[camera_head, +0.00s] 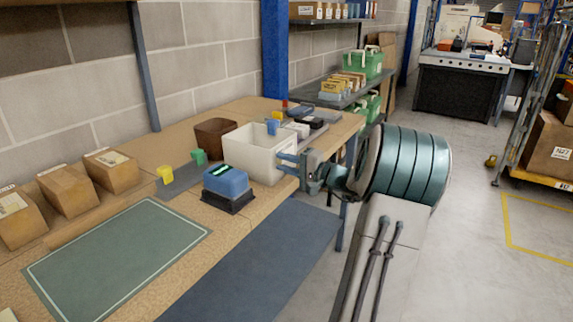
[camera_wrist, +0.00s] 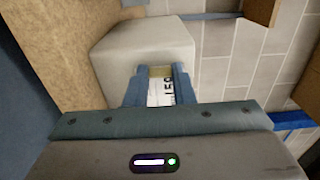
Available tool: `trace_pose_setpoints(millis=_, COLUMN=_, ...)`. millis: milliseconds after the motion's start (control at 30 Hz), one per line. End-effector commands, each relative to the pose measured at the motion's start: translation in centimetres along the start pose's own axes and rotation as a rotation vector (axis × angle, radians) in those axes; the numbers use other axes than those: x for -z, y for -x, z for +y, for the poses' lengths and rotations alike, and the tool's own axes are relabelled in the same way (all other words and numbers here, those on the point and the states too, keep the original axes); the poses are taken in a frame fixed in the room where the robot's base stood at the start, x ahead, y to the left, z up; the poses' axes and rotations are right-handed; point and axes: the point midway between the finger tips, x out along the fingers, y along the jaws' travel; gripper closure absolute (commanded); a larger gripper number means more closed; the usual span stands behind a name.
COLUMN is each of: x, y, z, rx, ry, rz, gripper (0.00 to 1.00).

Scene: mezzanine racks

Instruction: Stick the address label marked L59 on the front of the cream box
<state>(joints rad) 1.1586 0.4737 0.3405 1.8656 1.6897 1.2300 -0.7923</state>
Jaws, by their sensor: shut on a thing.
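The cream box (camera_head: 262,158) stands on the wooden bench, near its front edge. It also shows as a pale block in the wrist view (camera_wrist: 138,42), just beyond my fingertips. My gripper (camera_head: 287,164) is at the box's right-hand face in the head view. In the wrist view my gripper (camera_wrist: 157,78) is shut on a white address label (camera_wrist: 161,94) with dark print, which reads like L59, partly hidden by the fingers. A yellowish strip shows at the label's far end. I cannot tell whether the label touches the box.
A blue block on a black base (camera_head: 227,187) stands left of the box, with a brown container (camera_head: 216,136) behind. Cardboard boxes (camera_head: 112,170) line the wall. The green mat (camera_head: 118,258) is clear.

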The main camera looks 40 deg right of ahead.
Motion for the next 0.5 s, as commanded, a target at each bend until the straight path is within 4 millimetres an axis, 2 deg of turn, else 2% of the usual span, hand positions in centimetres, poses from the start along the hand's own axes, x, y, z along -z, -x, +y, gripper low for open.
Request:
trace_pose_setpoints(millis=233, x=-0.16, y=-0.22, z=-0.14, rx=0.003, ry=0.001, rz=-0.005, gripper=0.89)
trace_pose_setpoints(millis=267, x=-0.16, y=-0.22, z=-0.14, rx=0.003, ry=0.001, rz=-0.005, gripper=0.72)
trace_pose_setpoints(millis=333, x=-0.14, y=-0.20, z=-0.13, rx=0.002, ry=0.001, rz=-0.005, gripper=0.53)
trace_pose_setpoints(millis=500, x=-0.07, y=-0.10, z=-0.07, rx=0.001, ry=0.000, rz=-0.002, gripper=0.52)
